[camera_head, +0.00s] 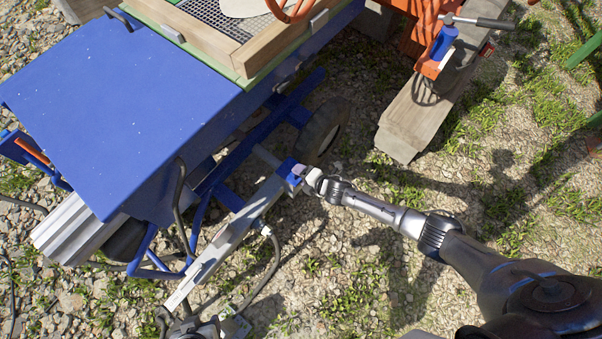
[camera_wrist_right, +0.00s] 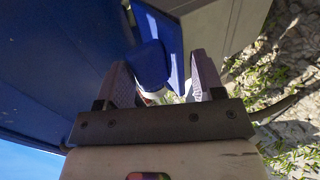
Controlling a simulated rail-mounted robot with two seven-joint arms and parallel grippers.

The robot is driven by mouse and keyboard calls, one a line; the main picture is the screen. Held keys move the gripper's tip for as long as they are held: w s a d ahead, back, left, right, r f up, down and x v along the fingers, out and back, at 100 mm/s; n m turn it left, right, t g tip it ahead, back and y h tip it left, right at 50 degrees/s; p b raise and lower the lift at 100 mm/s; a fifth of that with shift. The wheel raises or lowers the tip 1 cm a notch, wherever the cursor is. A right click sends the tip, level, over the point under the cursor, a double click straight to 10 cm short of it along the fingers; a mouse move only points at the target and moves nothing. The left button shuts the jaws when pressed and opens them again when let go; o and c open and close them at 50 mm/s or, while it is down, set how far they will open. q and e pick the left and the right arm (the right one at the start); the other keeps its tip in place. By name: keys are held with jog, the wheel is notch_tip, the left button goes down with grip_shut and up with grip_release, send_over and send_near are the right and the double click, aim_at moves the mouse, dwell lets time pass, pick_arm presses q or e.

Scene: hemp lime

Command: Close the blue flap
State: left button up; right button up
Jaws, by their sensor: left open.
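A small blue flap (camera_head: 287,168) sits at the upper end of a long grey metal bar (camera_head: 232,232) on the blue machine's frame. My right gripper (camera_head: 307,177) is right beside the flap. In the right wrist view, my right gripper (camera_wrist_right: 163,78) has its two fingers apart, with a blue piece (camera_wrist_right: 152,62) that looks like the flap reaching between them. It is nearer the left finger, and a gap shows on the right; I cannot tell whether it touches. My left gripper (camera_head: 190,326) is at the bottom edge, near the bar's lower end, partly cut off.
The machine's large blue cover (camera_head: 130,100) fills the upper left. Blue frame tubes, dark cables and a wheel (camera_head: 322,130) lie around the bar. A wooden beam (camera_head: 425,115) with an orange bracket and a hammer (camera_head: 478,21) is at upper right. Gravel with grass lies open at right.

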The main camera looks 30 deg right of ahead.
jog(key=shift+r, duration=0.15)
jog(key=shift+s+r+p, duration=0.1)
jog(key=shift+r+p, duration=0.15)
jog(key=shift+p, duration=0.05)
jog(key=p+v, duration=0.6)
jog(key=v, duration=0.7)
jog(key=shift+s+f, duration=0.2)
jog(key=shift+s, duration=0.05)
jog(key=shift+d, duration=0.15)
